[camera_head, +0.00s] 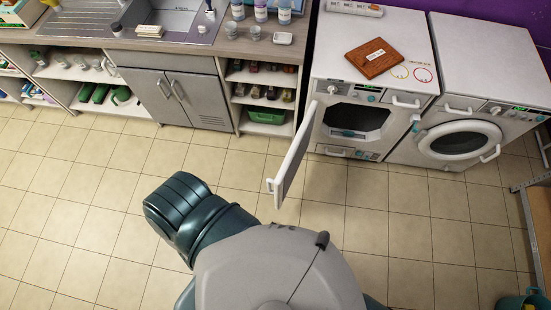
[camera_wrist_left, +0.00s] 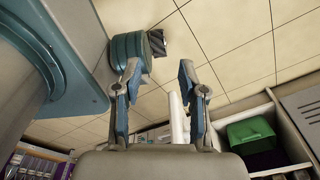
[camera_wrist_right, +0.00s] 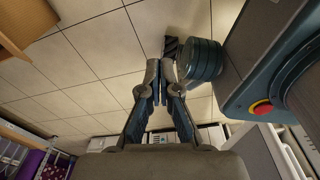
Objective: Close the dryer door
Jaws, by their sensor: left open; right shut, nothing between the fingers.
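The dryer (camera_head: 398,88) is the white machine with a dark open hatch, at the upper right of the head view. Its door (camera_head: 294,160) stands wide open, swung out from the left side of the hatch toward me, and shows nearly edge-on with a handle at its near end. My left gripper (camera_wrist_left: 157,80) is open and empty. A thin white upright piece behind its fingers in the left wrist view looks like the door, apart from them as far as I can tell. My right gripper (camera_wrist_right: 159,75) is shut and empty. Neither gripper shows in the head view.
A washing machine (camera_head: 458,145) with a round shut door stands right of the dryer. A brown board (camera_head: 374,58) lies on the dryer. A sink counter (camera_head: 150,42) with open shelves runs along the left. The tiled floor (camera_head: 100,200) is clear; a bucket (camera_head: 522,301) stands bottom right.

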